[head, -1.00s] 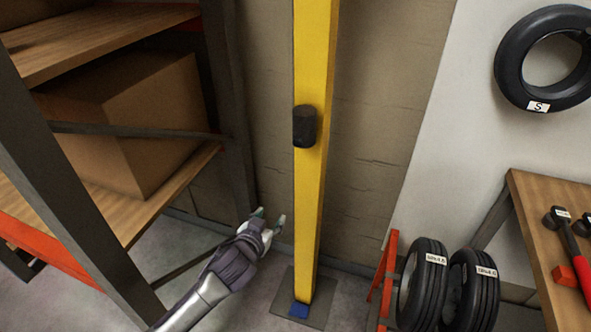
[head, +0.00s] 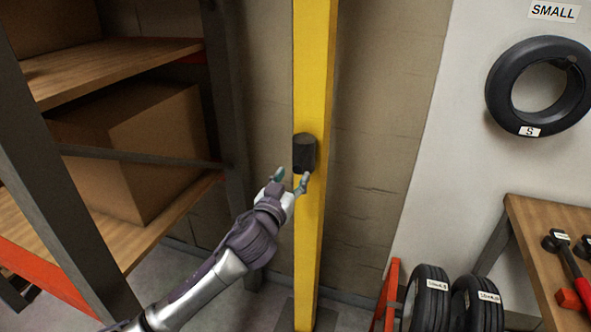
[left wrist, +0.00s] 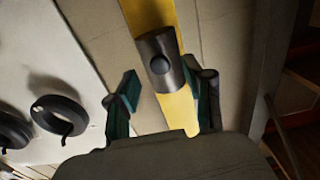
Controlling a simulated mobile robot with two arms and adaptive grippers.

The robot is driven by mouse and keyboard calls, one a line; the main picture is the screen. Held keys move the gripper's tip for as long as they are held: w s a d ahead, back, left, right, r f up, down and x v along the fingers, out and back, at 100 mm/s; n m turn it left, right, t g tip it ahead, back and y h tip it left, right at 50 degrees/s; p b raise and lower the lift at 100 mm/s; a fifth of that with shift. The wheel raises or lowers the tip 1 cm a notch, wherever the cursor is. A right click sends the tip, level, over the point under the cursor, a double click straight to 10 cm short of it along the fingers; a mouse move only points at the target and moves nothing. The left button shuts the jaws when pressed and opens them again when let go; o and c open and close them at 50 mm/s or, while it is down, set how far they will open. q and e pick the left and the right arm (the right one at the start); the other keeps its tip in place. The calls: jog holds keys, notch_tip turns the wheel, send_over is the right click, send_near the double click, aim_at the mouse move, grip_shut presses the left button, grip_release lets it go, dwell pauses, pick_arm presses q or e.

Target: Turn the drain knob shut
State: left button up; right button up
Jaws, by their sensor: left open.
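A dark, rounded knob (head: 304,152) is mounted on the front of a yellow upright post (head: 314,70). My left gripper (head: 290,178) is open just below and slightly left of the knob in the head view, with nothing between its fingers. In the left wrist view the knob (left wrist: 159,60) shows as a dark cylinder with a round button-like spot, ahead of and between the two open fingers (left wrist: 163,92). I cannot tell whether a finger touches it. My right gripper is not in view.
A shelf rack (head: 120,52) with a cardboard box (head: 150,150) stands at the left, close to my left arm. Tires (head: 428,300) stand by a red frame at the lower right. A wooden bench (head: 548,235) holds tools. One tire (head: 510,105) hangs on the white wall.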

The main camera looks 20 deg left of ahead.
aim_at(297, 171)
pick_arm(q)
jog(key=shift+w+d, duration=0.1)
jog(key=shift+w, duration=1.45)
jog(key=shift+c, duration=0.2)
grip_shut()
